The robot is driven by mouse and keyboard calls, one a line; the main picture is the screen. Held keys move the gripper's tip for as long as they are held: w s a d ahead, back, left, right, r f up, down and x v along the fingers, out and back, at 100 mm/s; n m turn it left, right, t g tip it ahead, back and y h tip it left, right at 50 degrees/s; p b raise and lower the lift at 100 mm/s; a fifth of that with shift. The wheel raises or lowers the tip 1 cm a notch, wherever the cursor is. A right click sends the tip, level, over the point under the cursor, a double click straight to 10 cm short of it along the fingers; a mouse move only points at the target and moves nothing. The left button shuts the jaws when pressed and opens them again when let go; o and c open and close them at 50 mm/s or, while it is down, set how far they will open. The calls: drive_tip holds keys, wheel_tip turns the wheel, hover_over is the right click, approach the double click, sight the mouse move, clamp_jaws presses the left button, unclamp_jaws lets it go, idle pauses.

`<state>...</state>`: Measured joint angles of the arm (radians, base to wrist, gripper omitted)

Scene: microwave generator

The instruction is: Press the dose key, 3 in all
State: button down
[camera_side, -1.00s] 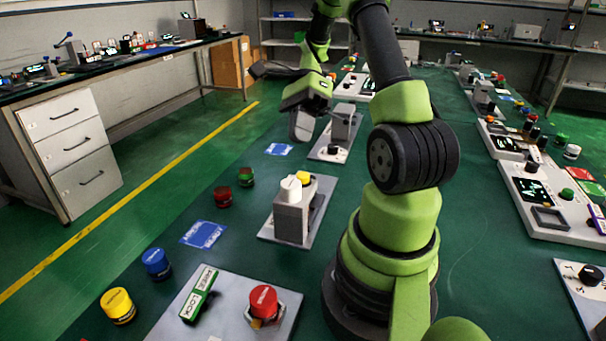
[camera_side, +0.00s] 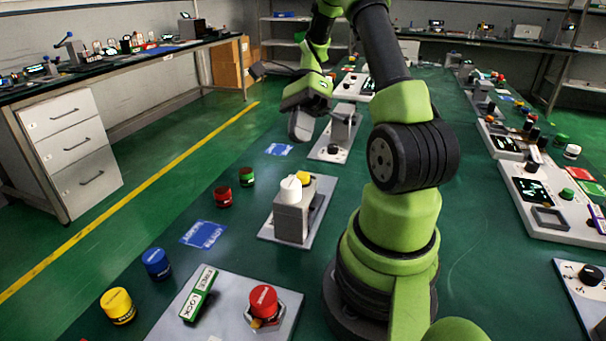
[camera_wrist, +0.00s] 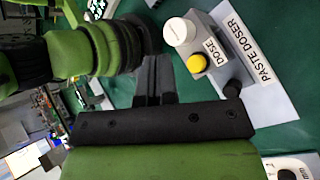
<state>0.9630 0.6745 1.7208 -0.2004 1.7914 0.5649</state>
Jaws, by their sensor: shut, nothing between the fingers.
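The dose key is a yellow round button on the grey paste doser, next to a larger white cap (camera_side: 291,183). In the wrist view the key (camera_wrist: 197,63) sits by the DOSE label on the doser (camera_wrist: 222,62), to the right of my fingertips. In the side view the key (camera_side: 304,177) tops the doser box (camera_side: 291,219). My gripper (camera_side: 300,127) hangs beyond the doser, clear of the key. In the wrist view its dark fingers (camera_wrist: 156,72) are together with nothing between them.
A grey device with a black knob (camera_side: 334,149) stands beside my gripper. Red (camera_side: 222,196) and green (camera_side: 247,177) round pieces and a blue card (camera_side: 203,234) lie left of the doser. A plate with a red button (camera_side: 263,301) is at the front.

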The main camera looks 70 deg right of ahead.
sight(300, 174)
wheel_tip(300, 174, up, 4)
drive_tip(key=shift+f, duration=0.1)
idle(0.4)
drive_tip(key=shift+f, duration=0.1)
drive_tip(key=shift+f, duration=4.35)
drive_tip(key=shift+f, duration=0.4)
